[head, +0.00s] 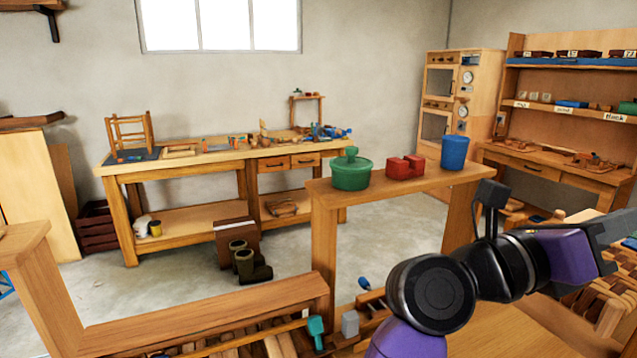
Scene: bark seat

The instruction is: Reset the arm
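My arm, with purple shells and black joints, is bent across the lower right of the head view. It rises from the bottom edge to a round black joint, then runs right toward the picture's edge. A dark upright piece stands on its upper side, left of the blue-grey end part. I cannot make out two fingertips, so the opening of my gripper is unclear. Nothing held shows on the visible part of the arm.
A workbench (200,162) stands at the back wall, shelves (560,84) at right. Open floor (150,285) lies left.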

